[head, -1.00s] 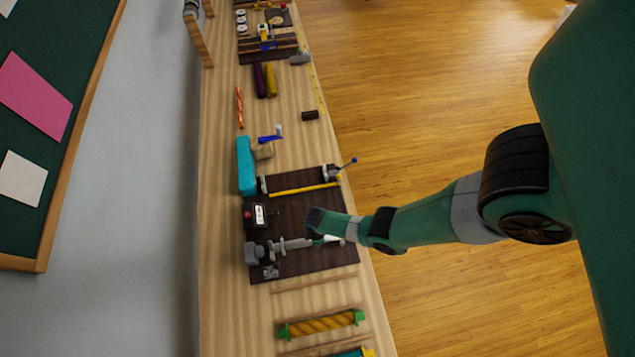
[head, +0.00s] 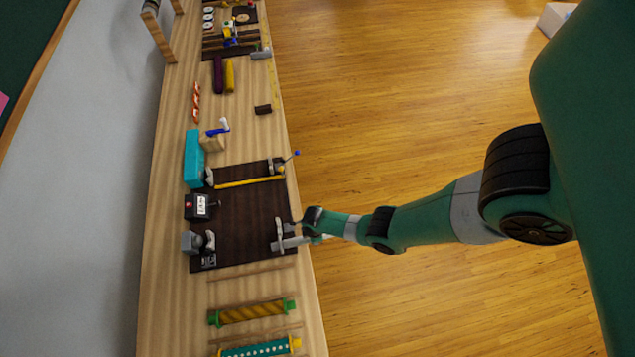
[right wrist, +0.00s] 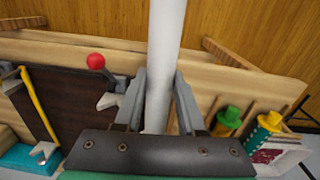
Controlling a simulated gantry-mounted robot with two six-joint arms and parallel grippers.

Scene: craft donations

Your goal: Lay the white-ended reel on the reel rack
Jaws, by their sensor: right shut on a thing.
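The white-ended reel (right wrist: 166,55) shows in the right wrist view as a plain white to light-grey cylinder, gripped between my grey fingers. It extends up the picture, its far end out of frame. In the head view, my right gripper (head: 290,242) is over the front edge of the dark mat, and a white part (head: 322,238) shows beside it. The reel rack (head: 250,271) has pale wooden rails on the bench near the bottom. A gold reel with green ends (head: 250,312) and a teal reel with yellow ends (head: 260,348) lie there. My left gripper is out of view.
On the bench, the dark mat (head: 240,215) carries grey supports, a yellow strip (head: 250,181) and a black box (head: 198,206). A cyan block (head: 193,158) stands behind. A red ball on a lever (right wrist: 96,61) is left of my fingers. Open floor lies right of the bench.

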